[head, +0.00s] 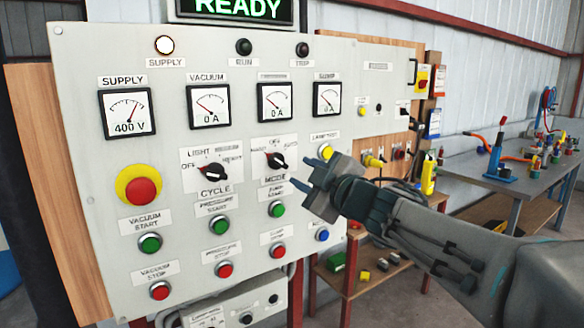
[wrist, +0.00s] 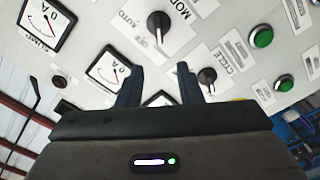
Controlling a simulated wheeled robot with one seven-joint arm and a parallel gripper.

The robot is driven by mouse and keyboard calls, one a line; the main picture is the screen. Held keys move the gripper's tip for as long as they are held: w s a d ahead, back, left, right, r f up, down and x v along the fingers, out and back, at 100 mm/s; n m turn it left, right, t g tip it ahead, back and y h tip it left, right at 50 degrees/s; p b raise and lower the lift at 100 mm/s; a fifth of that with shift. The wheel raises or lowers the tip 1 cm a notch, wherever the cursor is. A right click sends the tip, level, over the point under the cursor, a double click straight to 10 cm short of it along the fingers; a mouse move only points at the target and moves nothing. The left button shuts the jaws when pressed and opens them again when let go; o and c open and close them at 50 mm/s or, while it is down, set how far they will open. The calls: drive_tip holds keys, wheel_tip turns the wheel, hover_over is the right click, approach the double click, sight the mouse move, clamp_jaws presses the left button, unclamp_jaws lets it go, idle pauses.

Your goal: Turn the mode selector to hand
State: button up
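The mode selector (head: 276,160) is a black rotary knob on a white label on the grey panel, with "MODE" below it. "AUTO" is legible at its upper right; the other position marks are too small to read surely. It also shows at the top of the wrist view (wrist: 159,22), where its white pointer line points down, away from the "AUTO" mark at left. My gripper (head: 306,174) is open and empty, just right of the selector in the head view. In the wrist view, its two fingers (wrist: 160,70) stand apart below the knob, not around it.
The cycle selector (head: 214,172) is left of the mode selector. Green buttons (head: 277,209) and red buttons (head: 277,251) sit below, and a red emergency stop (head: 142,190) at left. Meters (head: 275,101) line the panel above. A workbench (head: 500,170) stands at right.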

drive_tip(key=v, duration=0.2)
drive_tip(key=shift+s+d, duration=0.15)
drive_tip(key=shift+s, duration=0.05)
drive_tip(key=s+d+f+m+g+h+p, duration=0.1)
drive_tip(key=s+d+f+m+g+h, duration=0.15)
drive_tip(key=d+f+m+h, duration=0.95)
drive_tip(key=s+f+m+g+y, duration=0.1)
drive_tip(key=s+f+m+g, duration=0.1)
drive_tip(key=s+f+g, duration=0.3)
drive_tip(key=s+f+m+g+y+p, duration=0.1)
drive_tip(key=s+f+m+g, duration=0.2)
drive_tip(key=s+f, duration=0.5)
drive_tip(key=s+g, duration=0.1)
drive_tip(key=s, duration=0.5)
drive_tip(key=shift+f+g, duration=0.35)
